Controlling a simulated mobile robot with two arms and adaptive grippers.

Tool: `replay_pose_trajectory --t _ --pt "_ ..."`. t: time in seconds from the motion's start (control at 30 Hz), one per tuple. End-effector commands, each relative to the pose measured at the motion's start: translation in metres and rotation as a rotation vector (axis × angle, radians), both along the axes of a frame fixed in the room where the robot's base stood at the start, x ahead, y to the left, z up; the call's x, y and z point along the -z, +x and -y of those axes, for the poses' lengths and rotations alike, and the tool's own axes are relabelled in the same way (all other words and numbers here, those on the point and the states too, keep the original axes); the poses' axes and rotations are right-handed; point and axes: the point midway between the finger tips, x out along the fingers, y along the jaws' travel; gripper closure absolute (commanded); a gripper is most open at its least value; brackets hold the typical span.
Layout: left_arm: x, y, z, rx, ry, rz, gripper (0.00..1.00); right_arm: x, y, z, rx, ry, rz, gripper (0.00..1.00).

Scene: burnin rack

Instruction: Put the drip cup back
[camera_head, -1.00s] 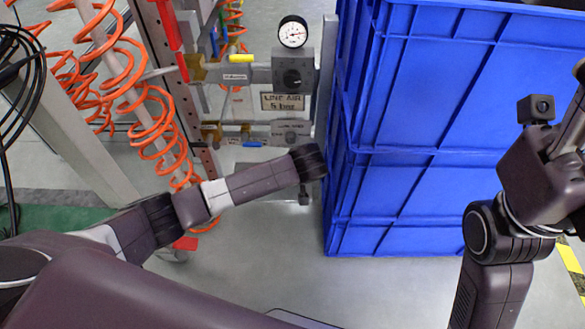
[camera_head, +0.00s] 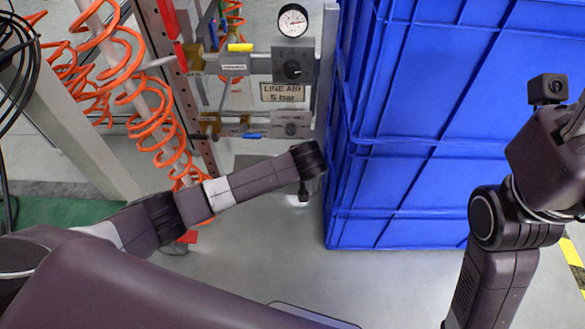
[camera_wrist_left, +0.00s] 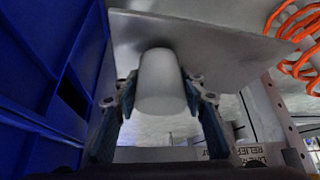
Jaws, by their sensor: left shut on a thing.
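The white drip cup (camera_wrist_left: 160,84) is between the two fingers of my left gripper (camera_wrist_left: 160,100) in the left wrist view. The gripper is shut on its sides. A flat grey metal plate (camera_wrist_left: 225,50) lies close behind the cup in that view; I cannot tell whether they touch. In the head view my left arm reaches in below the line-air panel, and its gripper and the cup are hidden. My right arm is at the right edge, with its fingers not clearly visible.
A stack of blue crates (camera_head: 430,130) stands close right of my left wrist. The panel has a pressure gauge (camera_head: 293,20), valves and a "LINE AIR 5 bar" label (camera_head: 283,92). Orange coiled hoses (camera_head: 150,110) hang at the left. Grey floor is clear in front.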

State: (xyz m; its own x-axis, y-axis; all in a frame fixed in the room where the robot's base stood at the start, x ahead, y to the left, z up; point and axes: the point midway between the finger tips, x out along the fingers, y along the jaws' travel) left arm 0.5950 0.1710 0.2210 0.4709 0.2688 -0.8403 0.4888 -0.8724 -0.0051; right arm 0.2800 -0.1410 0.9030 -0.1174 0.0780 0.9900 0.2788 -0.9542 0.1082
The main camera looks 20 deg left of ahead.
Motion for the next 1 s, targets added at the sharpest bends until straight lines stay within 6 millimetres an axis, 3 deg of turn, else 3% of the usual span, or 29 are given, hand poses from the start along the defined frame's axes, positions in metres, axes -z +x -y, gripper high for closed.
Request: replay_pose_trajectory --t 0.47,0.5,0.67,1.0 --pt "0.0072 0.0001 0.0002 0.0 0.0 0.0 0.86 0.0014 0.0013 0.0 0.001 -0.001 -0.006 0.43" --pt "0.007 0.0001 0.0002 0.0 0.0 0.001 0.6 0.0013 0.0013 0.0 0.001 -0.001 -0.006 0.43" --pt "0.007 0.0002 0.0002 0.0 0.0 0.0 0.43 0.0013 0.0014 0.0 0.001 -0.001 -0.006 0.43" --pt "0.0053 -0.0008 0.0009 0.001 -0.001 0.0 0.42 0.0013 0.0008 0.0003 0.002 -0.002 -0.006 0.43"
